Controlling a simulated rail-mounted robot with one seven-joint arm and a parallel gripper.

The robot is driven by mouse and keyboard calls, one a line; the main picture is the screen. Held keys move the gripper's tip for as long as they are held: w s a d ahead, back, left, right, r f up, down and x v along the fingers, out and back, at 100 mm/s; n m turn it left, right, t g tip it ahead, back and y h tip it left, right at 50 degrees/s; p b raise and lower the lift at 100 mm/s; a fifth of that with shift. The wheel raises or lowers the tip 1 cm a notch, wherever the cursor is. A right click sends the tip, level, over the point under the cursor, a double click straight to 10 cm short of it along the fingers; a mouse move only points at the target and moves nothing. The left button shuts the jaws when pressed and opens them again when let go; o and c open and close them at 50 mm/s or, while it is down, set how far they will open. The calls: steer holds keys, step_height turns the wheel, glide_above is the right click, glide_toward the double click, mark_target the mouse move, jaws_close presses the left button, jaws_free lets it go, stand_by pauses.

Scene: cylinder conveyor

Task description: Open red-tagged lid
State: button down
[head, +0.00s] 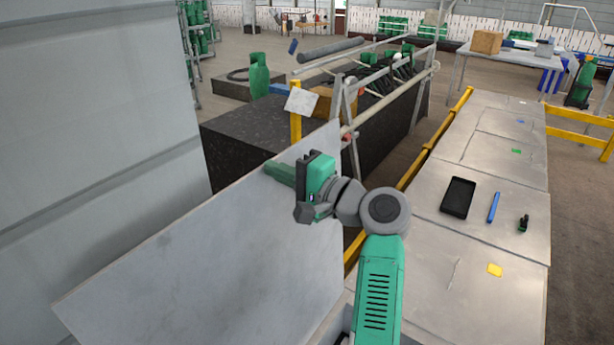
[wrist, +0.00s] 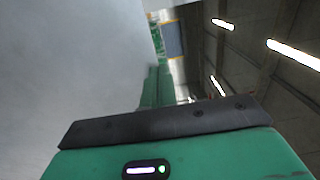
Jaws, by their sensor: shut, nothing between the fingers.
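A large flat grey panel (head: 215,245), which may be the lid, stands tilted across the lower left of the head view. No red tag shows on the side I see, so I cannot tell for sure that it is the red-tagged lid. My gripper (head: 273,170) is at the panel's upper right part, its green fingers shut and pointing left with nothing between them. In the wrist view the shut fingers (wrist: 157,86) lie along the edge of a blurred grey surface (wrist: 70,70). I cannot tell whether they touch it.
A row of grey slabs on the right carries a black tray (head: 458,197), a blue bar (head: 493,207) and a yellow tag (head: 495,270). A yellow rail (head: 440,130) runs along them. A dark speckled block (head: 235,145) with metal rails stands behind the panel. A grey wall (head: 90,120) fills the left.

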steer(key=shift+w+a, duration=0.2)
steer(key=shift+a, duration=0.05)
steer(key=r+b+v, duration=0.2)
steer(key=v, duration=1.1)
steer(key=s+a+r+n+t+h+p, duration=0.2)
steer(key=s+a+r+n+t+h, duration=0.1)
steer(key=s+r+t+h, duration=0.4)
steer(key=s+a+r+n+t+h+p, duration=0.2)
steer(key=s+r+t+h, duration=0.5)
steer(key=s+r, duration=0.5)
steer(key=s+a+n, duration=0.1)
steer(key=s+n, duration=0.1)
steer(key=s, duration=0.2)
steer(key=shift+h, duration=0.4)
steer(key=shift+a, duration=0.1)
